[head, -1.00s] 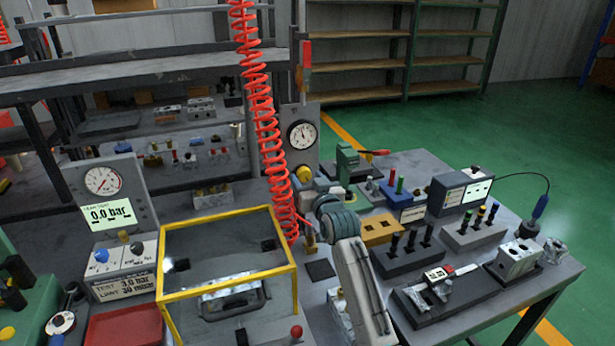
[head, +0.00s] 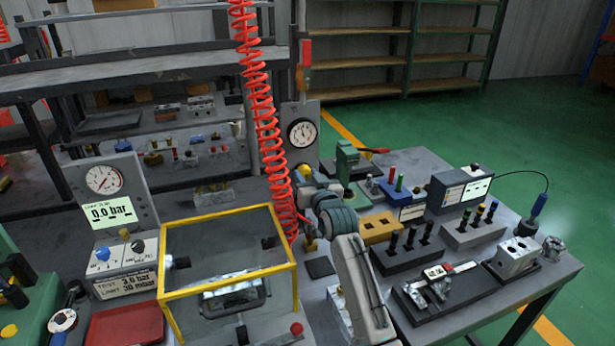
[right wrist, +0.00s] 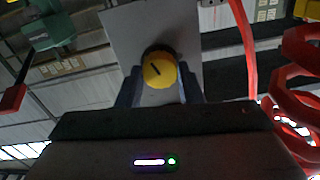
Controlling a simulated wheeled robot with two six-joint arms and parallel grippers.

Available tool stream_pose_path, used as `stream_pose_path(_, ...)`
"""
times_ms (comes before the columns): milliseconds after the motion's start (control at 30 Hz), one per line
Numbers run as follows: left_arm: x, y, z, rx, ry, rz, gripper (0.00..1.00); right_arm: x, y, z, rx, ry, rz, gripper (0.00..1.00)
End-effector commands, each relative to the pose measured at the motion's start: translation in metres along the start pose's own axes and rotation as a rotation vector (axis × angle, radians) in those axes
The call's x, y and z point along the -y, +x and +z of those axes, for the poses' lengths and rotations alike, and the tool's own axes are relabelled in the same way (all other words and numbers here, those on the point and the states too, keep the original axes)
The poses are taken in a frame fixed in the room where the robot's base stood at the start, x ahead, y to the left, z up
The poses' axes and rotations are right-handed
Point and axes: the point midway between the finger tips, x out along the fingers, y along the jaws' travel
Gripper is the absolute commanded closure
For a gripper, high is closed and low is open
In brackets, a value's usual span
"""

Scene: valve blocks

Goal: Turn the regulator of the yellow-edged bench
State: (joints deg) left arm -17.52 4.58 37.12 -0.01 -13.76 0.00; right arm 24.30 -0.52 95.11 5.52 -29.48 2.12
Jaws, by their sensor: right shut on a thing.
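The regulator knob (right wrist: 158,70) is round and yellow with a dark mark on its face, seen in the right wrist view. It sits on a grey panel (head: 301,112) under a round white gauge (head: 302,132). My right gripper (right wrist: 160,88) is shut on the knob, one finger on each side of it. In the head view the knob (head: 305,171) is small and partly hidden by my right gripper and wrist. The yellow-edged clear box (head: 227,213) stands on the bench to the left of my right arm. My left gripper is not in view.
A red coiled hose (head: 266,130) hangs close to the left of the panel and my right gripper. A pressure display (head: 112,212) reads 0.0 bar.

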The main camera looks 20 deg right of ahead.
Motion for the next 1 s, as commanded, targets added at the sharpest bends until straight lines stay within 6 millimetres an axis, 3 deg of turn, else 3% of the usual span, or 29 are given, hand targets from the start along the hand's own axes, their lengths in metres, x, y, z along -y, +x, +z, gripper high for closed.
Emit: stream_pose_path(1000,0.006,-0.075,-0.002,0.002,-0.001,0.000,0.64,0.000,0.000,-0.003,-0.013,0.863,0.000,0.90)
